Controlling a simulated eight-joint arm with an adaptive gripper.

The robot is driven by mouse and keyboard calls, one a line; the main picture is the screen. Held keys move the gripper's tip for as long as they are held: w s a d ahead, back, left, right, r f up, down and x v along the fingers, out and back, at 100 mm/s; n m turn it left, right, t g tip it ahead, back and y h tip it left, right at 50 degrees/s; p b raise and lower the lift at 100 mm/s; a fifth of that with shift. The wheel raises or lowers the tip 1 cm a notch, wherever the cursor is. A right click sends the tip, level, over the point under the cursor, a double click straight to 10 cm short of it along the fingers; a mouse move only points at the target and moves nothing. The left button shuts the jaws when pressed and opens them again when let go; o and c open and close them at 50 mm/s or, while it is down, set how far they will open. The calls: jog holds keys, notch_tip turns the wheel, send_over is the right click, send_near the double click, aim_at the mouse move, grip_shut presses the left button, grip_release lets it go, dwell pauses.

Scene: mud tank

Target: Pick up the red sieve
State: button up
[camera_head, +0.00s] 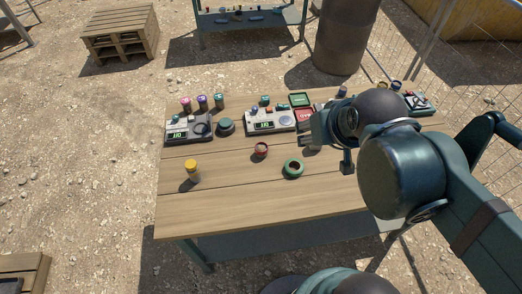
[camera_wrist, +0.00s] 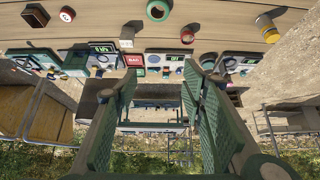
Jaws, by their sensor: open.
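A small red round thing (camera_head: 261,149), which looks like the red sieve, sits on the wooden table, left of my arm. It also shows in the wrist view (camera_wrist: 187,37), where it is small and its mesh cannot be made out. Another reddish round thing (camera_wrist: 67,14) shows at the upper left of the wrist view, so I cannot be sure which is the sieve. My gripper (camera_head: 326,145) is above the table, right of the first red thing and apart from it. In the wrist view its fingers (camera_wrist: 160,80) are spread, with nothing held between them.
A green ring (camera_head: 292,168) lies between the red thing and my arm. Scales (camera_head: 188,129), a dark pot (camera_head: 225,127) and coloured jars line the back. The table's front (camera_head: 250,205) is clear. My arm hides the right part.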

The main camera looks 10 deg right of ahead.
jog(key=shift+o, duration=1)
jog(key=shift+w, duration=0.1)
jog(key=m+g+b, duration=0.3)
jog(key=m+g, duration=0.4)
jog(key=m, duration=1)
send_over(261, 148)
notch_tip(261, 148, down, 26)
jog(key=shift+d+r, duration=0.15)
jog(key=shift+f, duration=0.5)
